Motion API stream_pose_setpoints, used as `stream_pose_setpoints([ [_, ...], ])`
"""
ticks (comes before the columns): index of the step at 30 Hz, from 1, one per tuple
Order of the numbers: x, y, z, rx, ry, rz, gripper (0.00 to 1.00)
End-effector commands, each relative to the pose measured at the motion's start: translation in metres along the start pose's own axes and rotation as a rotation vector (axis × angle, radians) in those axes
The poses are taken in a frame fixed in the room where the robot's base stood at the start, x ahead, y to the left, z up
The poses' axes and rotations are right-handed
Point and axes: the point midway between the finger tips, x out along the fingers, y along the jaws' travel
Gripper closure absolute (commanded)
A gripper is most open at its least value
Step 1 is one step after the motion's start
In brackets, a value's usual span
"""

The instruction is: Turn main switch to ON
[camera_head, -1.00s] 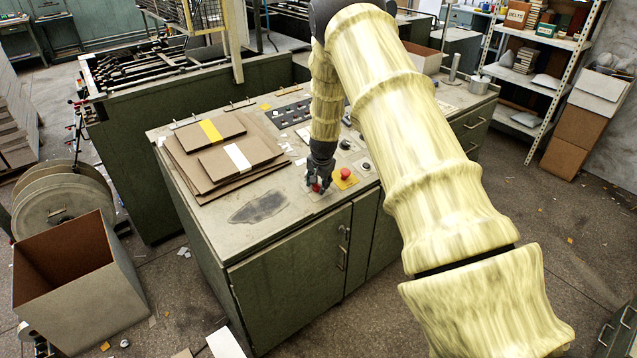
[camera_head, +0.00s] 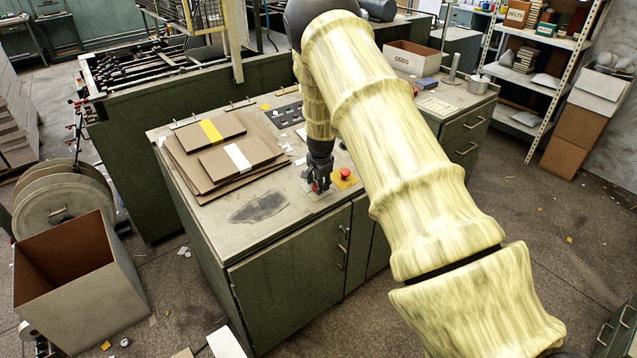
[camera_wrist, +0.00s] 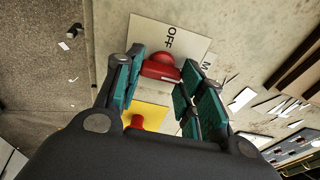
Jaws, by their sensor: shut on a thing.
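The red main switch handle (camera_wrist: 160,66) sits on a pale plate (camera_wrist: 168,32) marked OFF in the wrist view. Part of another label, starting with M, shows beside it. My gripper (camera_wrist: 163,62) has its teal fingers on either side of the red handle and is shut on it. In the head view my gripper (camera_head: 318,186) points down at the cabinet top's front edge, and only a bit of red shows between its fingers. The fingers hide part of the handle and plate, and I cannot read an ON mark.
A red mushroom button (camera_head: 345,173) on a yellow plate stands just right of my gripper. Stacked brown boards (camera_head: 215,165) lie to the left on the cabinet top (camera_head: 215,222). A dark panel with small controls (camera_head: 288,115) is behind. The ODDS box (camera_head: 412,58) stands farther back.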

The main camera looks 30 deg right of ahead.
Motion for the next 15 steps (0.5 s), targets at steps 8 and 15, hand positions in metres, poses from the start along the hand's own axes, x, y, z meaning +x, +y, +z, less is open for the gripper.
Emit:
stream_pose_setpoints([
  [8, -0.0006, -0.0007, -0.0010, 0.000, 0.001, -0.002, 0.39],
  [15, -0.0003, -0.0003, -0.0003, 0.000, 0.000, -0.001, 0.39],
])
